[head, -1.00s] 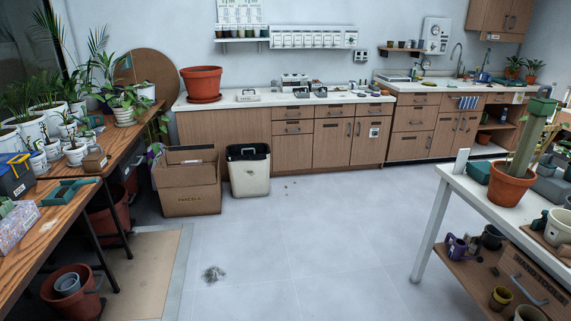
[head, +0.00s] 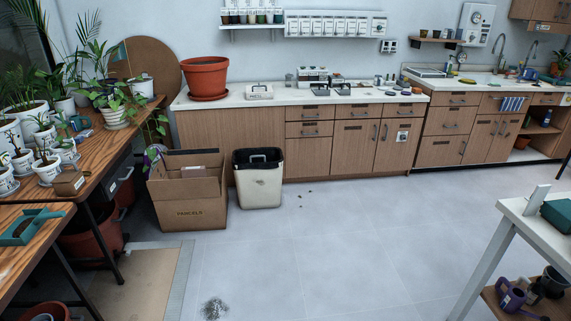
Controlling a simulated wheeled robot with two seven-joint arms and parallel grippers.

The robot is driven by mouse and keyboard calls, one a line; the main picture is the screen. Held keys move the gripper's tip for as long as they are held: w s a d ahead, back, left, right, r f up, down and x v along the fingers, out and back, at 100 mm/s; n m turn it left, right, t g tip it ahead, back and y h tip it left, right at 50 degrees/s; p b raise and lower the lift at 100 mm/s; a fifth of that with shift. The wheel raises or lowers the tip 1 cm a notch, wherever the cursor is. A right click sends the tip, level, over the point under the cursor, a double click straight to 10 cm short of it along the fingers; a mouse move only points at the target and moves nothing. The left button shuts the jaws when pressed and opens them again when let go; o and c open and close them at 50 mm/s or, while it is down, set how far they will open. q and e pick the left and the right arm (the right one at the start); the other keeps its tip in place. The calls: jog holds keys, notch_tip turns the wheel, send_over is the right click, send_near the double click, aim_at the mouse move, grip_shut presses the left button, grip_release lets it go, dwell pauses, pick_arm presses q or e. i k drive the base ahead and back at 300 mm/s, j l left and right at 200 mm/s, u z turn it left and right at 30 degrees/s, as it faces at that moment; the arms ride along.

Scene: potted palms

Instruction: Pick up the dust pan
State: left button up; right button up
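I cannot make out a dust pan for certain. A teal, shallow, tray-like object (head: 30,228) with what looks like a handle lies on the wooden table at the left edge; it may be the dust pan, but it is too small to tell. A grey pile of dust or debris (head: 213,308) lies on the floor at the bottom of the head view. Neither of my grippers is in view.
A cardboard box (head: 188,200) and a white bin (head: 258,182) stand before the wooden cabinets (head: 230,142). Wooden tables with potted plants line the left. A white table (head: 500,240) stands at right. The tiled floor (head: 340,240) between is mostly clear.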

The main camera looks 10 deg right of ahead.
aim_at(20, 232)
jog(key=i+l+z, duration=0.15)
jog(key=i, duration=1.95)
jog(key=i+u, duration=0.15)
jog(key=j+u, duration=0.1)
jog(key=u, duration=2.2)
